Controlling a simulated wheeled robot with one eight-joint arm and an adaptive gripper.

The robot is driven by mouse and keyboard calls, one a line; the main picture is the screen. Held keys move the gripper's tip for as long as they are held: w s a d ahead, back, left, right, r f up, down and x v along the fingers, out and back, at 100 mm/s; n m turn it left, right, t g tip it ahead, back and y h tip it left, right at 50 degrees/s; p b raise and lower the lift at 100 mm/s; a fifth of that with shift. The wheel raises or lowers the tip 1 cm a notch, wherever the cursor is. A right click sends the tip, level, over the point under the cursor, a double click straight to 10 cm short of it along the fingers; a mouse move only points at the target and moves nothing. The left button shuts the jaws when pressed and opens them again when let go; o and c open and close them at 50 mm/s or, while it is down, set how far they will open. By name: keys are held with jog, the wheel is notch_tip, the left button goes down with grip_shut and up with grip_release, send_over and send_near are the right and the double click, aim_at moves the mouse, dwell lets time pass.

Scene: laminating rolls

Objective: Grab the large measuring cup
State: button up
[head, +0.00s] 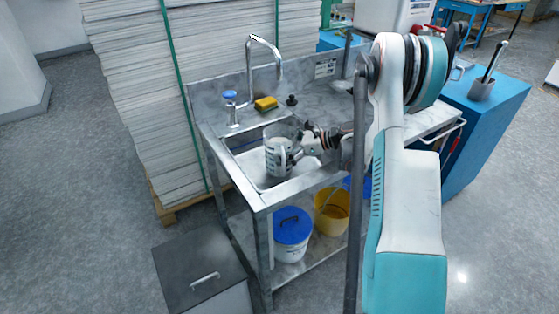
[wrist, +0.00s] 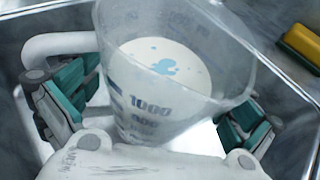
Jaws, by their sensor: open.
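The large measuring cup (head: 276,158) stands in the metal sink basin in the head view. It is clear with dark volume marks and holds white liquid. In the wrist view the cup (wrist: 165,95) fills the middle, its white handle (wrist: 60,45) pointing left. My gripper (head: 297,153) is at the cup's right side in the head view. In the wrist view my gripper (wrist: 150,115) is open, with one green-padded finger on each side of the cup. The left finger is close to the handle. Whether either pad touches the cup is unclear.
A tap (head: 265,60) rises behind, with a yellow sponge (head: 266,104) and a blue-topped bottle (head: 230,100) on the ledge. Below are a blue-lidded bucket (head: 291,235) and a yellow bucket (head: 332,212).

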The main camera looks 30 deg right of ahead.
jog(key=shift+w+a+f, duration=0.15)
jog(key=shift+w+a, duration=0.05)
jog(key=c, duration=1.9)
